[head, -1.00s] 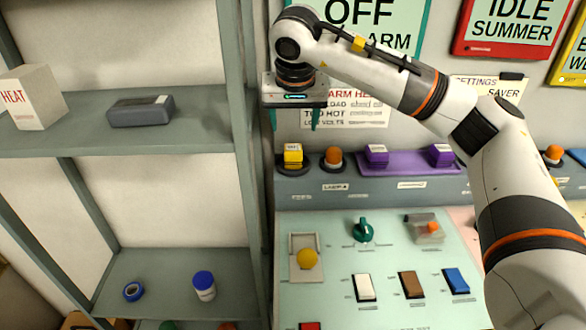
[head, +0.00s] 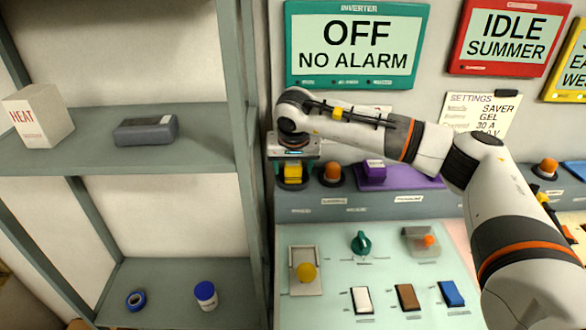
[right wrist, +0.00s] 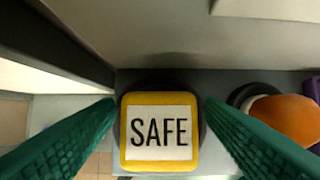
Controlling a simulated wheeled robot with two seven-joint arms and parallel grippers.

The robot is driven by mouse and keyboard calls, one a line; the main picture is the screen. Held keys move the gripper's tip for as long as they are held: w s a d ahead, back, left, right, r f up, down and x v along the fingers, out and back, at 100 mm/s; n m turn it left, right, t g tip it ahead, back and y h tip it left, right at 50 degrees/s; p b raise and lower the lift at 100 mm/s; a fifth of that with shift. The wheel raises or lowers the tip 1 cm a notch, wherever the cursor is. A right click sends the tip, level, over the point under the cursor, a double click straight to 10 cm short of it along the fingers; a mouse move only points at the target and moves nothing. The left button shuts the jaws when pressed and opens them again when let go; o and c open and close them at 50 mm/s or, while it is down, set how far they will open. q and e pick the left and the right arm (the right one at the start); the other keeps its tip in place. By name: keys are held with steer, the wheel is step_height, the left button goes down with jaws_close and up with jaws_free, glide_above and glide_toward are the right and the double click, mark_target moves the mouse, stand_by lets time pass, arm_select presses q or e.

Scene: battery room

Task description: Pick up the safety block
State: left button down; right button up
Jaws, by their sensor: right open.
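The safety block is a yellow block (head: 292,174) on the ledge above the control panel, at the left end of the row. In the right wrist view its top face (right wrist: 160,132) has a yellow rim and a white label reading SAFE. My right gripper (head: 293,168) is directly over it, pointing down. In the right wrist view the green fingers (right wrist: 160,118) are open, one on each side of the block, with a narrow gap to each side. The block still rests on its dark round base. My left gripper is not in view.
An orange lamp (head: 332,173) stands close to the right of the block; it also shows in the right wrist view (right wrist: 285,118). A purple block (head: 373,170) sits on a purple mat (head: 415,182) farther right. A shelf post (head: 246,130) is just left.

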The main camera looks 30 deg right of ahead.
steer(key=c, duration=1.1)
steer(key=shift+r, duration=0.1)
